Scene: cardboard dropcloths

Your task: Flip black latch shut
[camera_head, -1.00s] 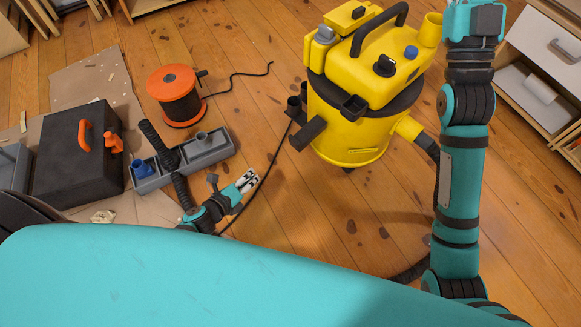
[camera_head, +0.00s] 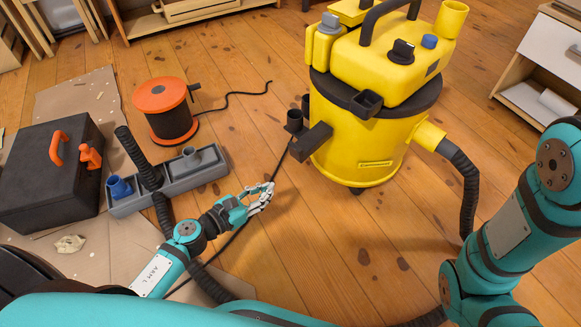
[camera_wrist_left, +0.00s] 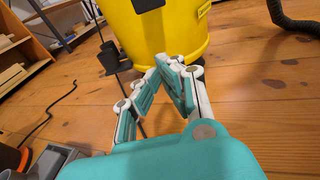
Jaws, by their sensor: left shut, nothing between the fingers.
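A yellow vacuum (camera_head: 365,150) with a black band stands upright on the wood floor. A black block-shaped part, which looks like a latch (camera_head: 313,143), sticks out from its left side. Another black part (camera_head: 367,103) juts from the band at the front; I cannot tell for sure which is the task's latch. My left gripper (camera_head: 266,192) is shut and empty, low and to the left of the vacuum, apart from it. In the left wrist view its fingertips (camera_wrist_left: 178,66) meet in front of the yellow drum (camera_wrist_left: 165,35). My right gripper is out of view.
An orange cable reel (camera_head: 166,108), a grey tray (camera_head: 180,180) with a blue piece, and a black toolbox (camera_head: 50,175) lie to the left. A black hose (camera_head: 462,175) leaves the vacuum's right side. Floor in front of the vacuum is clear.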

